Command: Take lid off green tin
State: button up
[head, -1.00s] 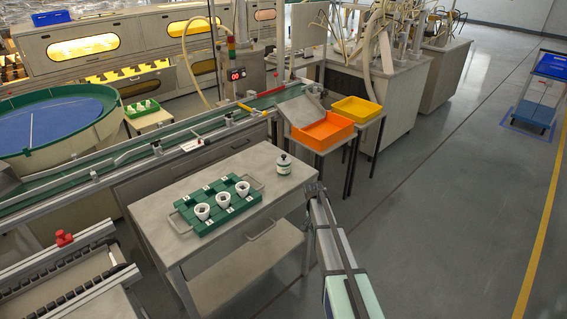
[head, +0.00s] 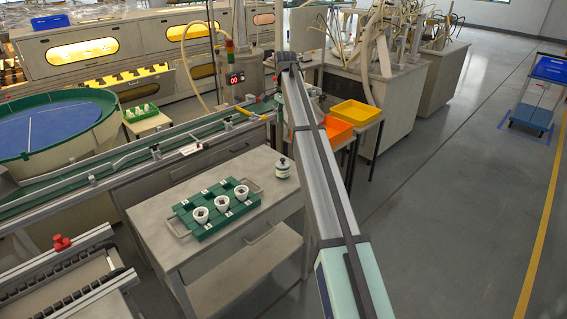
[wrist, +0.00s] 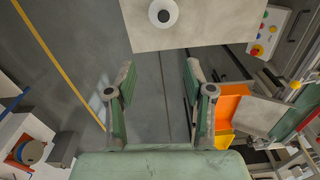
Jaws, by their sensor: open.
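The tin (head: 282,168) is a small round container with a pale body, a green band and a dark lid with a knob on top. It stands upright with its lid on, at the right end of the grey worktable (head: 262,212). In the wrist view the tin (wrist: 163,13) shows from above at the top edge, a pale ring around a dark centre. My gripper (wrist: 158,82) is open and empty, its two green fingers wide apart over the floor, short of the table edge and apart from the tin.
A green rack (head: 213,212) with several blocks and three white cups sits left of the tin. An orange bin (head: 336,130) and a yellow bin (head: 355,112) stand on stands behind my arm. The floor right of the table is clear.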

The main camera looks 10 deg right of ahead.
jog(key=a, duration=0.1)
jog(key=p, duration=0.2)
send_over(283, 159)
notch_tip(283, 159, down, 11)
jog(key=shift+s+f, duration=0.15)
jog(key=shift+f, duration=0.05)
jog(key=shift+w+f+p, duration=0.15)
jog(key=shift+f+p, duration=0.3)
jog(key=shift+f, duration=0.95)
jog(key=shift+w+f+p, duration=0.1)
jog(key=shift+f+p, duration=0.35)
jog(key=shift+f, duration=0.9)
jog(key=c, duration=0.9)
